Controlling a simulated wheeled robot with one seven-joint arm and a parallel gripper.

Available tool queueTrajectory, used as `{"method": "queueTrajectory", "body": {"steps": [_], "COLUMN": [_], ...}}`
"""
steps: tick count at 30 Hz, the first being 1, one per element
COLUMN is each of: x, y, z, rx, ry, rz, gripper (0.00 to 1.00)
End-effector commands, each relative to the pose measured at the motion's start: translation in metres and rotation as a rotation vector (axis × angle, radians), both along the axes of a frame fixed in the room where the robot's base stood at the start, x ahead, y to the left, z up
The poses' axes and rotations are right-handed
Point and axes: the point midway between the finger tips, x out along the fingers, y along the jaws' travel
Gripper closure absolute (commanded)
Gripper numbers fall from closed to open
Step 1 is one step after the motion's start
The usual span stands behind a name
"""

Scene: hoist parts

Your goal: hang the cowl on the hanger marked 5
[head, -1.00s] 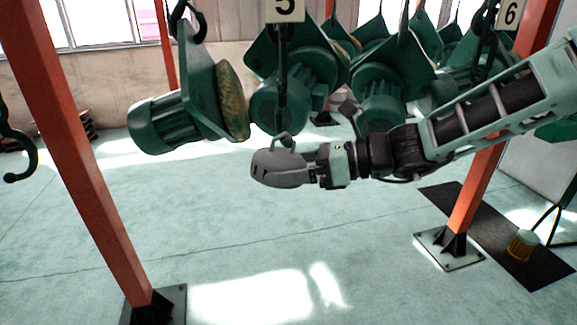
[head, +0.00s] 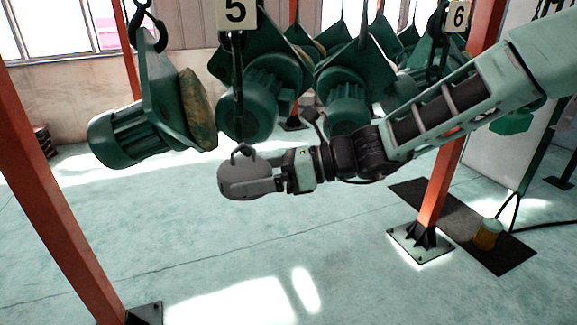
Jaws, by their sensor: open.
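The grey rounded cowl (head: 248,179) is left of centre in the head view, with a small loop on its top. The number 5 plate (head: 235,13) is at the top, and its dark hanger (head: 238,85) runs straight down from it. The hanger's lower end meets the cowl's loop; the cowl appears to hang there, though I cannot see the hook pass through the loop. My gripper (head: 281,178) is open at the cowl's right side, its fingertips close to or around the cowl's right end; contact is unclear.
Green motor-like parts hang behind, one at left (head: 130,135) and one just behind the hanger (head: 247,105). The number 6 plate (head: 457,16) is at upper right. Orange posts stand left (head: 45,185) and right (head: 440,185). A yellow-capped object (head: 488,234) is on a dark mat. The floor below is clear.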

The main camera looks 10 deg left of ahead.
Motion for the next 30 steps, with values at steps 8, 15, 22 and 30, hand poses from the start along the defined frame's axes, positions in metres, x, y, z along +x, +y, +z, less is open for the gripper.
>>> {"method": "queueTrajectory", "body": {"steps": [8, 15, 22, 30], "x": [0.005, 0.015, 0.023, 0.028], "y": [-0.024, -0.077, -0.127, -0.162], "z": [0.003, 0.015, 0.027, 0.037], "rx": [0.0, 0.0, 0.001, 0.002], "ry": [-0.003, -0.005, -0.004, -0.001], "rz": [-0.003, -0.006, -0.004, -0.001], "gripper": [0.0, 0.0, 0.0, 0.0]}}
